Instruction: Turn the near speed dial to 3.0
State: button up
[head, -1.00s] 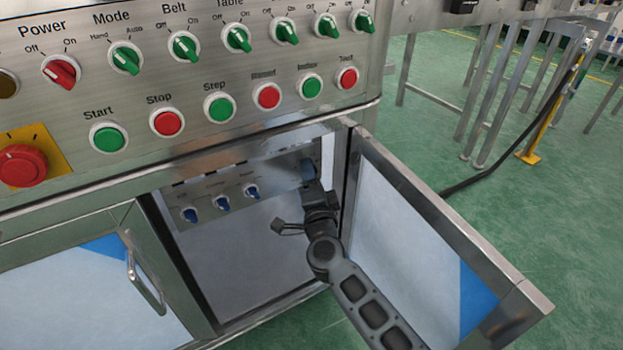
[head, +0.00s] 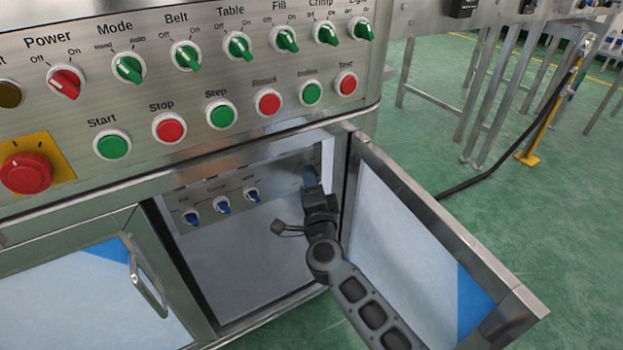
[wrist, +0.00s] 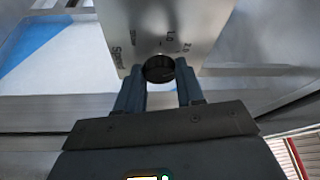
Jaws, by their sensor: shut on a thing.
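The speed dial (wrist: 159,68) is a dark round knob on a pale panel (wrist: 190,22) in the wrist view. "Speed" and scale marks, including 1.0 and what looks like 2.0, are printed around it. My gripper (wrist: 158,78) is shut on the dial, with one blue-grey finger on each side. The dial's pointer cannot be made out, so its setting is unclear. In the head view my gripper (head: 310,178) reaches into the open cabinet at the right end of the inner panel (head: 285,172), and it hides the dial there.
Three blue knobs (head: 223,207) sit left of my gripper on the inner panel. The open cabinet door (head: 400,225) stands close to the right of my arm. The main panel (head: 60,120), with switches and buttons, overhangs the opening. A closed door with a handle (head: 145,280) is left.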

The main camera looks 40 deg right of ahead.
jog(key=shift+r+m+g+y+p, duration=0.15)
jog(key=shift+m+g+y+p, duration=0.35)
jog(key=shift+m+p, duration=1.6)
jog(key=shift+r+m+g+y+p, duration=0.1)
jog(key=shift+m+g+y+p, duration=0.7)
jog(key=shift+p, duration=2.35)
jog(key=shift+r+m+g+y+p, duration=0.15)
jog(key=shift+m+y+p, duration=0.15)
jog(key=shift+m+p, duration=1.95)
jog(key=shift+f+n+p, duration=0.1)
jog(key=shift+n+p, duration=0.15)
jog(key=shift+p, duration=0.2)
jog(key=o, duration=1)
jog(key=shift+o, duration=0.2)
jog(key=p+v, duration=0.2)
jog(key=v, duration=0.6)
jog(key=shift+d, duration=0.15)
